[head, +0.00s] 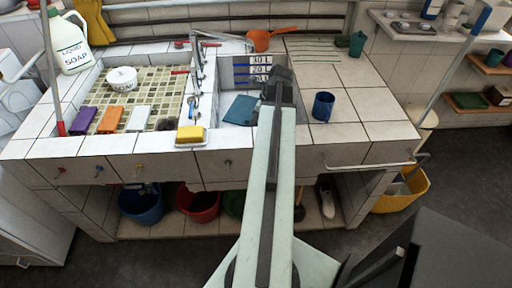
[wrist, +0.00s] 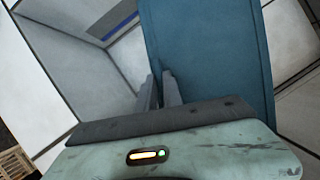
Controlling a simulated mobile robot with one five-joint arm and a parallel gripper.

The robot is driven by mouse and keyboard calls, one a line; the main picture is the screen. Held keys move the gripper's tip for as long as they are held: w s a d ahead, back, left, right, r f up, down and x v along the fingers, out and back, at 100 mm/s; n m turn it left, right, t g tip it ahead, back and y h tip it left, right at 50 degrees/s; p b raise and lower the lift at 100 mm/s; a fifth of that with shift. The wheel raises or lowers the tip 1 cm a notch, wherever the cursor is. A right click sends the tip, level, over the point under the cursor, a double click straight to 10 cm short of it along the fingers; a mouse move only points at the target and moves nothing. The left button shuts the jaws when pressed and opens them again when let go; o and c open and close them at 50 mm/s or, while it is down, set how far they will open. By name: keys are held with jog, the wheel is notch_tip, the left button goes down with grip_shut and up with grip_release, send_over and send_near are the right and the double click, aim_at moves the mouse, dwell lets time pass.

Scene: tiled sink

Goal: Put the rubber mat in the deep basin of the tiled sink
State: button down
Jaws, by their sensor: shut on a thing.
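The rubber mat (head: 242,109) is a flat blue sheet, showing just left of my arm in the head view. In the wrist view the blue mat (wrist: 205,50) fills the upper middle, between my finger tips and the top edge. My gripper (head: 279,82) is shut on the mat; its fingers (wrist: 162,90) show at the mat's left side. The deep basin (head: 241,75) has a blue-marked wall with litre labels. The mat appears over or inside the basin opening; its exact height is unclear. My arm hides the basin's right part.
A blue cup (head: 323,105) stands on the counter right of the basin. A yellow sponge (head: 190,133) lies at the front edge to the left. Faucets (head: 197,75) rise between the deep basin and the shallow tiled one (head: 150,82). An orange pan (head: 259,39) is behind.

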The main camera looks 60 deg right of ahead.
jog(key=b+x, duration=0.1)
jog(key=x, duration=0.2)
jog(key=shift+s+d, duration=0.1)
jog(key=shift+s, duration=0.1)
jog(key=shift+w+a+r, duration=0.1)
jog(key=shift+w+a, duration=0.1)
jog(key=shift+w, duration=0.1)
notch_tip(320, 180, down, 10)
jog(key=b, duration=1)
jog(key=shift+s+d, duration=0.1)
jog(key=shift+r, duration=0.1)
jog(key=shift+f, duration=0.2)
jog(key=c, duration=1.5)
grip_release()
jog(key=shift+r, duration=0.1)
